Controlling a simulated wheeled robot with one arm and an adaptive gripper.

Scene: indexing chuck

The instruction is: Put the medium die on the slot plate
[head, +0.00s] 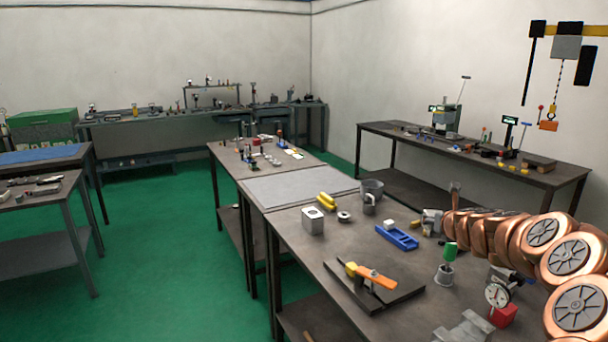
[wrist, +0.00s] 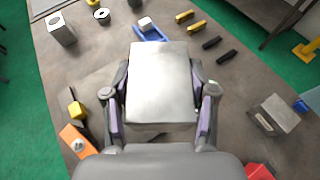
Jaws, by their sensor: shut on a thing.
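My gripper (wrist: 160,94) is shut on a smooth, pale grey rectangular block, which I take to be the medium die (wrist: 160,75). One finger presses each side of it, and it is held up in front of the wrist camera, hiding the bench behind it. In the head view my copper-coloured arm reaches in from the right, and the gripper and block cannot be made out clearly there. I cannot tell for certain which thing is the slot plate. A dark plate with an orange lever (head: 375,275) lies at the bench front; the lever also shows in the wrist view (wrist: 75,139).
A green-topped piece (head: 449,254) and a red block (head: 503,316) stand nearer.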

